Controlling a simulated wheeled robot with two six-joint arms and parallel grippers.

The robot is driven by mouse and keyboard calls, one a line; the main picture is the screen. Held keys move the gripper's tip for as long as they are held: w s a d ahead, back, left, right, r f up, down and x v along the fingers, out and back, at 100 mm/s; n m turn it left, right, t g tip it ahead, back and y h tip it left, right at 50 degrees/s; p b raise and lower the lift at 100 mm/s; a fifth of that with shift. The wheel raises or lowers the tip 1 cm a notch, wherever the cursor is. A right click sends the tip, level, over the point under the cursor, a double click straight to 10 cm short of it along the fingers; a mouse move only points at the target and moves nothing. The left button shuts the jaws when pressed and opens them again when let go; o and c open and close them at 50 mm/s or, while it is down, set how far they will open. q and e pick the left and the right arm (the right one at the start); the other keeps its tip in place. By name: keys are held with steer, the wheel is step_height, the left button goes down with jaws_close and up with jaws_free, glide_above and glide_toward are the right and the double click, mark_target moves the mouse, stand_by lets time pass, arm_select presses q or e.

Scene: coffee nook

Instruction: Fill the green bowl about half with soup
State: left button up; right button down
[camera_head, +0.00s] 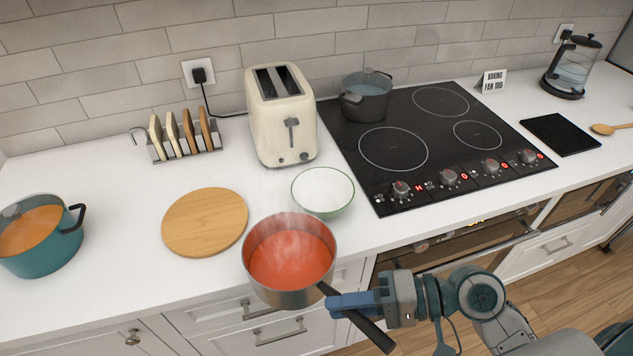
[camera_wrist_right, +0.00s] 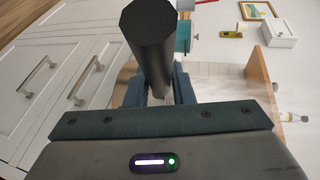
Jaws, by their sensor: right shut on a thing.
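A saucepan (camera_head: 262,285) of steaming red soup (camera_head: 290,262) is held roughly level by my right gripper (camera_head: 345,303), which is shut on its black handle (camera_head: 374,332). The handle fills the space between the jaws in the right wrist view (camera_wrist_right: 150,45). The pan overlaps the counter's front edge in the picture and appears raised. The green bowl (camera_head: 323,190), pale inside with a green rim, stands on the counter just behind the pan and to its right. It looks empty. The pan's rim hides a little of the bowl's near side. My left gripper is out of view.
A round wooden board (camera_head: 205,222) lies left of the bowl. A teal pot (camera_head: 45,250) of orange soup stands far left. A toaster (camera_head: 281,118) and toast rack (camera_head: 185,138) are behind. A hob (camera_head: 430,145) with a grey pot (camera_head: 367,98) is at right.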

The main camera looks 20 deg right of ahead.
steer(key=shift+w+r, duration=0.15)
steer(key=shift+w, duration=0.05)
steer(key=shift+w+r, duration=0.1)
steer(key=shift+w, duration=0.05)
steer(key=shift+w+d+r+m+b, duration=0.25)
steer(key=shift+d+r+m+b, duration=0.1)
steer(key=shift+r+b, duration=0.15)
arm_select(q)
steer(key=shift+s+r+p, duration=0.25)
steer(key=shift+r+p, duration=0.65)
steer(key=shift+p, duration=0.45)
arm_select(e)
steer(key=w+d+r+m+y, duration=0.2)
steer(key=w+d+r+m, duration=0.1)
steer(key=r, duration=0.5)
steer(key=shift+w+r+g, duration=0.3)
steer(key=shift+w+r, duration=0.05)
steer(key=shift+w, duration=0.4)
steer(key=shift+d+m, duration=0.1)
steer(key=shift+m, duration=0.15)
